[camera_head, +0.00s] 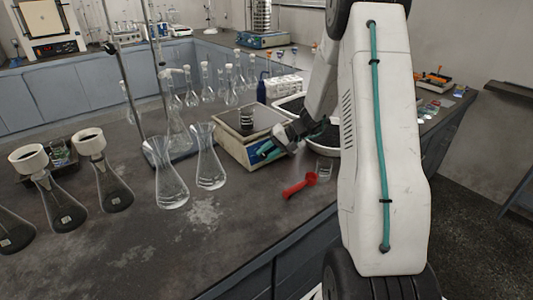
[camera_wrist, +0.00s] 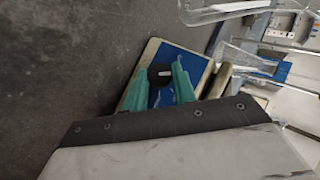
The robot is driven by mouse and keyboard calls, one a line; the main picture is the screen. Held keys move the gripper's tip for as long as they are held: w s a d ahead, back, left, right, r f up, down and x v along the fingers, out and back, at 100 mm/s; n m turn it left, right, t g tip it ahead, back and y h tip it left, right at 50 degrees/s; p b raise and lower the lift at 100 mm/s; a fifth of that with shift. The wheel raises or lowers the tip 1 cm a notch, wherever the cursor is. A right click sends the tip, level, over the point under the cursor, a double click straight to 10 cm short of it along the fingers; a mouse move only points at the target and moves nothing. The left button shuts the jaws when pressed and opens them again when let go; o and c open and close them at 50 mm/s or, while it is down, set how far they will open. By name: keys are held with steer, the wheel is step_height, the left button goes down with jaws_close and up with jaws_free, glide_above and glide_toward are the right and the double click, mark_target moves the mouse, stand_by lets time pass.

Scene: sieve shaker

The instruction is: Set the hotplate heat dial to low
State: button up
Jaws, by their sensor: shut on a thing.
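The hotplate (camera_head: 233,143) is a pale box with a blue front panel on the dark bench, right of the middle flasks. My gripper (camera_head: 268,151) is at its front panel, fingers reaching in from the right. In the wrist view the hotplate's blue panel (camera_wrist: 196,66) carries a round black heat dial (camera_wrist: 158,76) with a white pointer mark, which points roughly right in that picture. My gripper (camera_wrist: 160,84) has its teal fingers on either side of the dial, shut on it. The dial is hidden by the gripper in the head view. Any scale markings are too small to read.
A dark cylindrical object (camera_head: 247,119) stands on the hotplate. Two clear flasks (camera_head: 208,158) stand close to its left. A red scoop (camera_head: 300,185) and a small glass beaker (camera_head: 324,170) lie near the bench's front edge. White trays (camera_head: 328,149) are behind my arm.

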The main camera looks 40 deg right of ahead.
stand_by(0.4)
steer(key=o, duration=1)
steer(key=v, duration=0.7)
steer(key=shift+s+d, duration=0.25)
steer(key=shift+d, duration=0.1)
steer(key=shift+r, duration=0.15)
